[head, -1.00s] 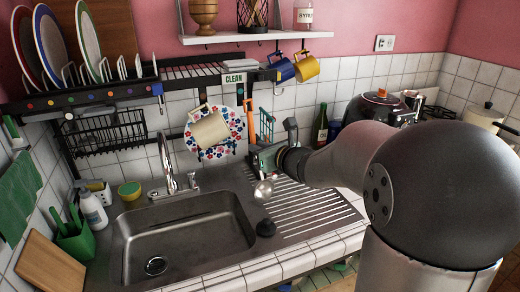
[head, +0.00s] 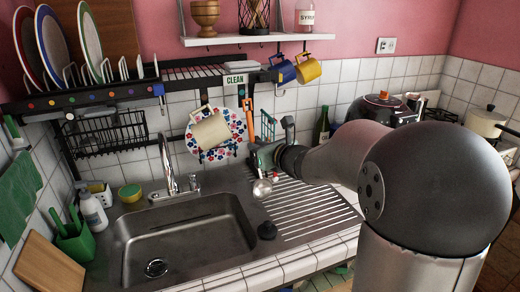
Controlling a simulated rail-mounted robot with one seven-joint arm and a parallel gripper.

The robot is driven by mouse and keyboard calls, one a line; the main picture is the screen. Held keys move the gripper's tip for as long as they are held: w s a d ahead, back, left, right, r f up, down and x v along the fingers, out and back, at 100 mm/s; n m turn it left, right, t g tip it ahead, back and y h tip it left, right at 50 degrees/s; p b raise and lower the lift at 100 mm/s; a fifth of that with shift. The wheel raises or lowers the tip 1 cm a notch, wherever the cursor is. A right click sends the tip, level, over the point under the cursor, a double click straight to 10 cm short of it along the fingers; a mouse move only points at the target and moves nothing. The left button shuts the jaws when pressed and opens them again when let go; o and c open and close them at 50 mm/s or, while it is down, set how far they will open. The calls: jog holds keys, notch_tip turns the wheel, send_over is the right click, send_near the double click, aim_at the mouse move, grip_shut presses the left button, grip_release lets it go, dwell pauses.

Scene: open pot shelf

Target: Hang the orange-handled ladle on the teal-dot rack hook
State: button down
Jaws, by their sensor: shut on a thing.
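My gripper (head: 262,157) is in the middle of the head view, in front of the tiled wall and above the draining board. It is shut on the ladle, whose round metal bowl (head: 262,188) hangs below the jaws. The upright orange handle (head: 251,122) rises above the jaws, near the right end of the black rack. The jaws hide the middle of the ladle. The black rack (head: 205,83) runs along the wall with coloured dots on its front edge. I cannot make out which dot is teal, and the hook there is too small to tell.
Blue (head: 283,72) and yellow (head: 308,70) mugs hang under the white shelf (head: 225,40). The sink (head: 185,235) lies below left. A green bottle (head: 321,127) stands right.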

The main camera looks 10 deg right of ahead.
jog(key=shift+w+a, duration=0.1)
jog(key=shift+w, duration=0.3)
jog(key=shift+w+f, duration=0.1)
jog(key=shift+f, duration=0.05)
jog(key=shift+w+a+f+b, duration=0.1)
jog(key=shift+w+f+b, duration=0.25)
jog(key=shift+w+b, duration=0.35)
dwell(0.3)
jog(key=c, duration=1.4)
grip_release()
jog(key=shift+o, duration=0.2)
jog(key=shift+s, duration=0.1)
